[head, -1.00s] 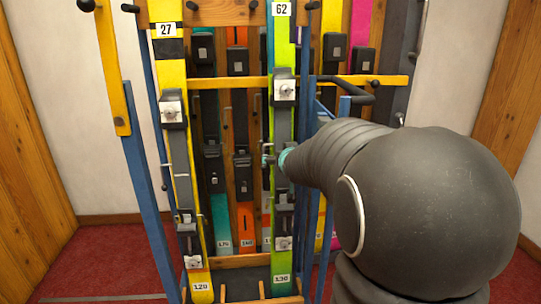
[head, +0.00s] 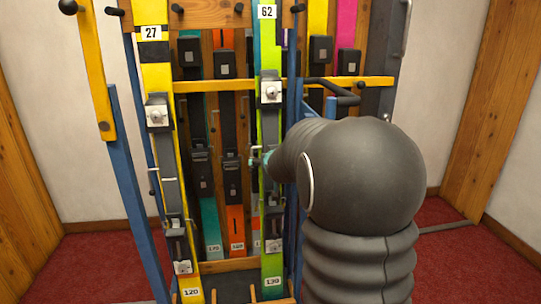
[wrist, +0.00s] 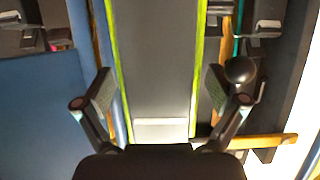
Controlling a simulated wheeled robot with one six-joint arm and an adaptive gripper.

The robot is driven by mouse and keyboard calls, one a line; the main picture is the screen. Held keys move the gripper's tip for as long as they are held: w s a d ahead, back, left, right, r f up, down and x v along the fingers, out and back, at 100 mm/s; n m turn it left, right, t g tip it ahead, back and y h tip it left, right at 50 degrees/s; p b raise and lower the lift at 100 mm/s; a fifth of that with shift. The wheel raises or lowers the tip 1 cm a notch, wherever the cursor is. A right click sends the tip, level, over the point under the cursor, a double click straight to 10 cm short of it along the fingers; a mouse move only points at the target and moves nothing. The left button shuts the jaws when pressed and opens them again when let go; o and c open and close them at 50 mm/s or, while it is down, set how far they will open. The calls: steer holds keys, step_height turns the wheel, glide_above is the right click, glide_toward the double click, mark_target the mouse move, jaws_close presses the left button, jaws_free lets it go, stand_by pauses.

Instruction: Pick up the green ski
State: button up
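The green ski (head: 271,262) stands upright at the front right of the rack, with tag 62 at its upper part and 130 near its foot. A grey binding with a dark plate is mounted on it. My gripper (wrist: 159,90) is open, with one finger on each side of the ski in the wrist view, where the green-edged ski (wrist: 196,90) runs between them. Gaps show between the fingers and the ski edges. In the head view my arm hides part of the gripper, at the ski's middle height.
A yellow ski (head: 153,65) with tag 27 stands at the front left of the rack. Several other skis stand behind. A yellow crossbar (head: 220,86) and blue posts (head: 130,185) frame the rack. A dark round knob (wrist: 241,70) is close to the right finger.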

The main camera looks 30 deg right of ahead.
steer(key=c, duration=1.2)
steer(key=shift+r, duration=0.2)
steer(key=c, duration=0.3)
